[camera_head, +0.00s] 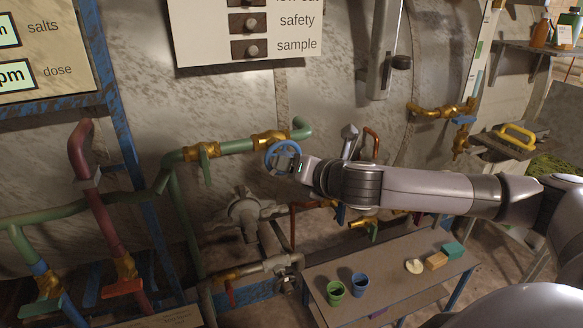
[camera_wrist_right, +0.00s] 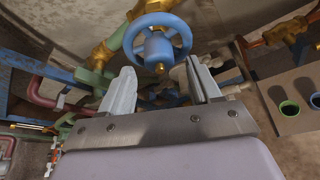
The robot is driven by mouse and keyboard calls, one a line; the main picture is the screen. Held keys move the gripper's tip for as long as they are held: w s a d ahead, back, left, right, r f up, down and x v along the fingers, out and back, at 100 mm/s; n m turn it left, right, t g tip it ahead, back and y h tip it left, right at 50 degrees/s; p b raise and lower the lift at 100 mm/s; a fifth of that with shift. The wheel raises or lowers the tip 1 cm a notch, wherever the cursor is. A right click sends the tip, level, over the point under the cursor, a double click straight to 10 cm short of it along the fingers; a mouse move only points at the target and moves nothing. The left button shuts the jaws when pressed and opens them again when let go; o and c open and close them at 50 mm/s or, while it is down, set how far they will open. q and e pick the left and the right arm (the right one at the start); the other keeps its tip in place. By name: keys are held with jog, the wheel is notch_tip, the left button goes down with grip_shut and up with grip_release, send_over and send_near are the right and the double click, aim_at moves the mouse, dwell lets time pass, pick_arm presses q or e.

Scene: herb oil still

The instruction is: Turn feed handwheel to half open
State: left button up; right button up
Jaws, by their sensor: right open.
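The blue feed handwheel (camera_head: 270,152) sits on the green pipe by a brass fitting, at the middle of the head view. My right gripper (camera_head: 298,167) comes in from the right and is at the wheel's right side in the head view. In the right wrist view its two fingers (camera_wrist_right: 158,68) are spread apart, below the rim and either side of the hub. I cannot tell whether they touch the wheel. My left gripper is out of view.
Green pipe (camera_head: 237,147) and a grey valve body (camera_head: 243,211) lie around the wheel. A low table (camera_head: 385,284) in front holds a green cup (camera_head: 335,293), a blue cup (camera_head: 359,286) and small blocks. A sign panel (camera_head: 205,42) hangs above.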

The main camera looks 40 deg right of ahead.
jog(key=v, duration=0.5)
jog(key=shift+s+r, duration=0.1)
jog(key=shift+s, duration=0.05)
jog(key=shift+a, duration=0.1)
dwell(0.3)
jog(key=s+a+f+m+g+y, duration=0.1)
jog(key=s+a+f+m+y, duration=0.15)
jog(key=a+f+m, duration=0.4)
jog(key=s+a+f+m+g+y, duration=0.1)
jog(key=a+f+m+y, duration=0.25)
jog(key=a+f, duration=0.55)
jog(key=s+d+f+m+g+h, duration=0.1)
jog(key=s+f+m+h, duration=0.2)
jog(key=s+f+m, duration=1.2)
notch_tip(320, 180, down, 3)
jog(key=shift+s+d+f+m+g, duration=0.2)
jog(key=shift+s+d+m+g, duration=0.15)
jog(key=shift+m, duration=0.65)
